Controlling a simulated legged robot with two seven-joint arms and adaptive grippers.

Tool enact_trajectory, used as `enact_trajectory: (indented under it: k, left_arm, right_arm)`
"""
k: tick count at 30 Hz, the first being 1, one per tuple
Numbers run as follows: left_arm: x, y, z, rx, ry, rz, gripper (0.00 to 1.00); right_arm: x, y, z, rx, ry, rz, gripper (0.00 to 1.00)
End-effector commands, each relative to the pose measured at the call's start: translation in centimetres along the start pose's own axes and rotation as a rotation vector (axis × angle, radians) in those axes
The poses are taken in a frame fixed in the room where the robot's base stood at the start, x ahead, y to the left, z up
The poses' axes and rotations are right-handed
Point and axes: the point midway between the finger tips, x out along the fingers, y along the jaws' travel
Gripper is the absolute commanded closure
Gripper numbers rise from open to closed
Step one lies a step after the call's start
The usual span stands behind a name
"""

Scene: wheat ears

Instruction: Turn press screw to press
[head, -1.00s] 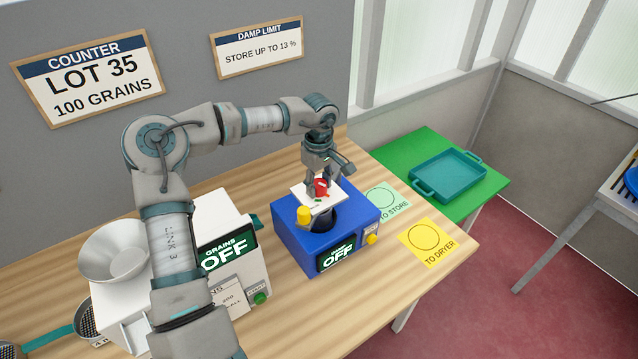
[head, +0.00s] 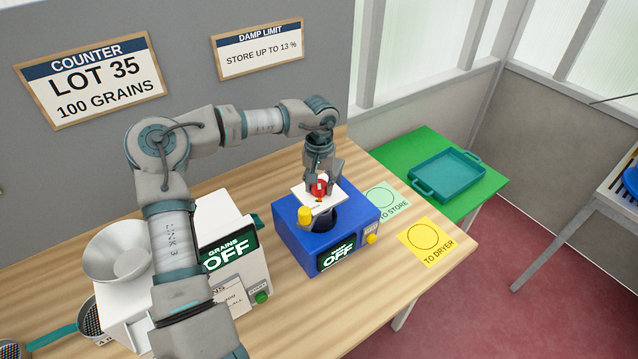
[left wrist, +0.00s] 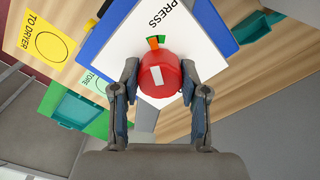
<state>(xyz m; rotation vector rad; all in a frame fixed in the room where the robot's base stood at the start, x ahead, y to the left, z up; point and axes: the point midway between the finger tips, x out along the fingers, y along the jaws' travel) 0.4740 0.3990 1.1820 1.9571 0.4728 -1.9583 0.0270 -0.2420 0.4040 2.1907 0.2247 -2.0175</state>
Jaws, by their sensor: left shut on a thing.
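The press screw is a red knob with a white bar (left wrist: 160,75); it also shows in the head view (head: 319,187). It sits on a white plate marked PRESS (left wrist: 140,32) on top of the blue meter (head: 300,243), whose display reads OFF. A small green and orange mark lies beside the knob. My left gripper (left wrist: 160,90) points down over the knob and is shut on it, a finger on each side. In the left wrist view the white bar stands nearly upright, slightly tilted. My right gripper is not in view.
A yellow knob (head: 304,214) stands on the blue meter's near left. The white grain counter (head: 222,225) with its funnel (head: 118,250) is to the left. The yellow TO DRYER card (head: 428,243) and green TO STORE card (head: 386,200) lie right. A teal tray (head: 447,175) sits beyond.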

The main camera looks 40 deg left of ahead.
Motion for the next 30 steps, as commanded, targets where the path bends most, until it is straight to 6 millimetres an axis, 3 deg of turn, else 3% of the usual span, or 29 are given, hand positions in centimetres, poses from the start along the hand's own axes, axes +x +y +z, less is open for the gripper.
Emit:
enact_trajectory:
  k: [15, 30]
  left_arm:
    - [0.08, -0.06, -0.02, 0.452, -0.001, 0.0, 0.9]
    - [0.03, -0.09, 0.03, 0.657, 0.0, -0.001, 0.89]
  right_arm:
    - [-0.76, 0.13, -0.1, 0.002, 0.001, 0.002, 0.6]
    - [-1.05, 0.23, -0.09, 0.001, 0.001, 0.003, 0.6]
